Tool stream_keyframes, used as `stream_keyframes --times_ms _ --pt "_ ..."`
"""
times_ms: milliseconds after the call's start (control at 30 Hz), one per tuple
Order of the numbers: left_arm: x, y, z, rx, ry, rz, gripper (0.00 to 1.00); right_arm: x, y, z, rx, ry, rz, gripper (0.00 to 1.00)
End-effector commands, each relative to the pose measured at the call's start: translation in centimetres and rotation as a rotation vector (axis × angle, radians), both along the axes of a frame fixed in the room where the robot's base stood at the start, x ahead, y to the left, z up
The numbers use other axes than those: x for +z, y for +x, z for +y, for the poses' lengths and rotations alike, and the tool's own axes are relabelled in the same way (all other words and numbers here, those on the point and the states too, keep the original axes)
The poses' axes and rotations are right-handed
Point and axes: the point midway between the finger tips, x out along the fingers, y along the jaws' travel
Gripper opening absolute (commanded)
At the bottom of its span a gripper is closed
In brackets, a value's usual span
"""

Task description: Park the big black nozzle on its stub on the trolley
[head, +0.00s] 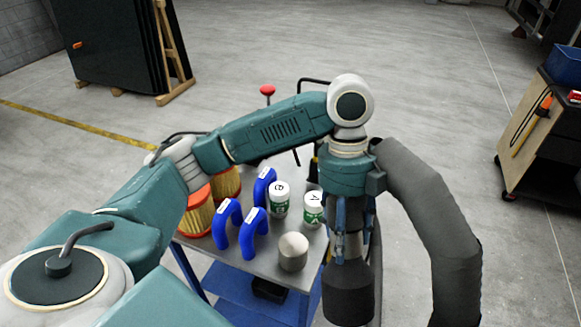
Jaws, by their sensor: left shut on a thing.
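My left gripper (352,235) points down at the right edge of the trolley (262,262). It is shut on the big black nozzle (348,298), a wide dark cylinder hanging below the fingers. The nozzle's lower end is near the bottom of the picture, and I cannot tell whether it touches anything. I cannot tell whether this is the stub; the gripper and nozzle hide part of the trolley's right side. My right gripper is not in view.
Blue bent hoses (254,233), white-and-green cans (280,200) and orange filters (198,215) crowd the trolley's left and back. A thick dark grey tube (440,215) curves down right of the gripper. Another cart (545,140) stands far right. Floor between is clear.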

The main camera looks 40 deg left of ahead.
Motion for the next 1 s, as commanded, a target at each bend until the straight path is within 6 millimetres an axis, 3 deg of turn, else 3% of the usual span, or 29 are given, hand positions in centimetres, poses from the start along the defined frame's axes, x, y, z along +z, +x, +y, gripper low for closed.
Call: stream_keyframes --times_ms 133,400,767,1000 --pt "1.2 0.2 0.9 -0.097 0.054 -0.066 0.0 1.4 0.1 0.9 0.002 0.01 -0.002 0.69" --pt "2.8 0.6 4.3 -0.347 0.173 -0.255 0.0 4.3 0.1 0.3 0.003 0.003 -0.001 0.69" --pt "4.3 1.0 7.9 -0.493 0.229 -0.404 0.0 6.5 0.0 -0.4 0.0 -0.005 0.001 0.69" --pt "6.4 1.3 12.1 -0.577 0.273 -0.512 0.0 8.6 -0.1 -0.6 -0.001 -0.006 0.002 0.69"
